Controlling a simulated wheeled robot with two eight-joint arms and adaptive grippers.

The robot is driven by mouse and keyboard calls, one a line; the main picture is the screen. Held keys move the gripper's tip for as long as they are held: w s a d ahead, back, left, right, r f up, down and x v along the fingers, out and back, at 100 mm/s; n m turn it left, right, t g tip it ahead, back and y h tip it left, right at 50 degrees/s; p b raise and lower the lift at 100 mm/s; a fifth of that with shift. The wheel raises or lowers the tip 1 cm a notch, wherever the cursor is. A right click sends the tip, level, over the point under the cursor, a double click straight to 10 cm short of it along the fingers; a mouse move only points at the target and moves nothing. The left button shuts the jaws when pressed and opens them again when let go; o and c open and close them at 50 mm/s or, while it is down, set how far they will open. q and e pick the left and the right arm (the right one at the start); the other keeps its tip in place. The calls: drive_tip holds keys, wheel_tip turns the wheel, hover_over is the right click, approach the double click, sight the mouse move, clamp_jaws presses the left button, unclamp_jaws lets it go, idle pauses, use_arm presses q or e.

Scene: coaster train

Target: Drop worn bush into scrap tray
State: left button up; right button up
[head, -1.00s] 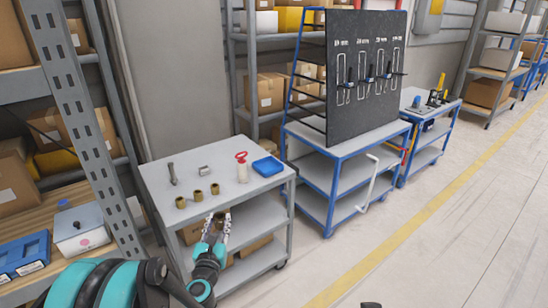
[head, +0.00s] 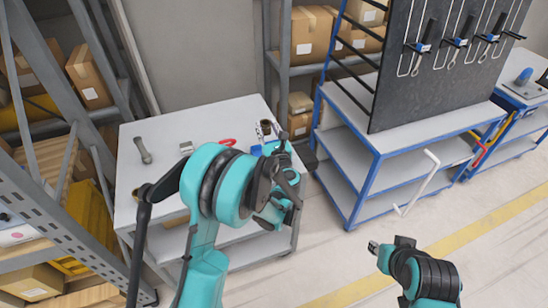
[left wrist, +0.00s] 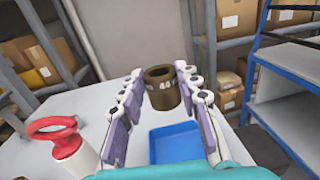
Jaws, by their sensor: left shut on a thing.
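A brown, hollow, cylindrical bush (left wrist: 160,92) is held between the fingers of my left gripper (left wrist: 160,78), with its open end up. In the head view the bush (head: 266,127) shows at the tips of my left gripper (head: 270,133), over the far right part of the grey table. The blue scrap tray (left wrist: 175,146) lies below and nearer in the left wrist view. In the head view my arm hides most of the tray (head: 256,150). My right gripper (head: 376,247) is over the floor at the right; its jaws are unclear.
A white bottle with a red ring top (left wrist: 52,128) stands left of the tray. A grey bolt-like part (head: 143,150) and a small metal block (head: 186,147) are on the table (head: 160,125). A blue-framed cart (head: 345,150) stands to the right.

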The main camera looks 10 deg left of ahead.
use_arm(q)
drive_tip(key=shift+w+d+f+n+g+y, duration=0.2)
drive_tip(key=shift+w+n+g+y, duration=0.15)
drive_tip(key=shift+y, duration=0.25)
drive_tip(key=shift+s+a+f+n+b, duration=0.2)
drive_tip(key=shift+s+n+b, duration=0.1)
drive_tip(key=shift+s, duration=0.1)
wheel_tip(320, 180, down, 6)
drive_tip(key=b, duration=0.3)
drive_tip(key=shift+r, duration=0.25)
drive_tip(key=o, duration=1.3)
drive_tip(key=shift+d, duration=0.1)
